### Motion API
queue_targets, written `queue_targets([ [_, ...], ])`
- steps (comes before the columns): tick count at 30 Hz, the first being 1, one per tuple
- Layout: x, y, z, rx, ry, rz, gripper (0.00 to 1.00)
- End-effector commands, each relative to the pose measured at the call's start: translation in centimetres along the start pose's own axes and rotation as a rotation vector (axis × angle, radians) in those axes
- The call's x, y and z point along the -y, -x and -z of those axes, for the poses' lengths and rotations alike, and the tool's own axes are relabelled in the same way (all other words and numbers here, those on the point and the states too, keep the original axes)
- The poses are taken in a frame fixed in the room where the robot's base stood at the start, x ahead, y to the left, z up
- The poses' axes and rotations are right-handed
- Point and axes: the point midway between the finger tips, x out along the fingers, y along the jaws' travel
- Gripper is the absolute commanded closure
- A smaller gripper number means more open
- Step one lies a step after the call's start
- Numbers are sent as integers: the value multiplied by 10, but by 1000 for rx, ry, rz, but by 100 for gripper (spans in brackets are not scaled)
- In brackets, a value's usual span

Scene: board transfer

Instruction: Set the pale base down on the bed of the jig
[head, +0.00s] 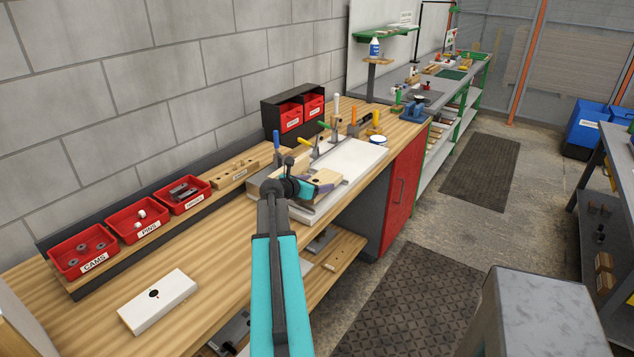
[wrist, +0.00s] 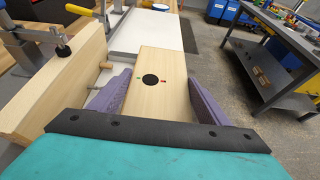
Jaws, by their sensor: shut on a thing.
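The pale base, a light wooden board with a dark round hole, lies between the two purple fingers of my gripper (wrist: 157,97) in the wrist view; the base (wrist: 165,62) shows its top face, with small green and red marks beside the hole. In the head view my gripper (head: 319,186) is over the near part of the jig, and the arm hides much of the base. The jig's white bed (head: 355,158) extends beyond it, and also shows past the base in the wrist view (wrist: 149,31). I cannot tell whether the base touches the bed.
A thick wooden block (wrist: 62,88) with a clamp stands left of the base. Toggle clamps with coloured handles line the jig's back edge. The aisle at right is open.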

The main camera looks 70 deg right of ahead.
Motion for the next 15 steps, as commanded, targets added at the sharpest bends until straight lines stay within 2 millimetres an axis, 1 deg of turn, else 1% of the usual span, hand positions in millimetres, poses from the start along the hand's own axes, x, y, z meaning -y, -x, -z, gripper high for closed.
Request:
queue_targets([
  [7, 0, 0, 0, 1, 0, 0, 61],
  [15, 0, -2, 5, 1, 1, 0, 61],
])
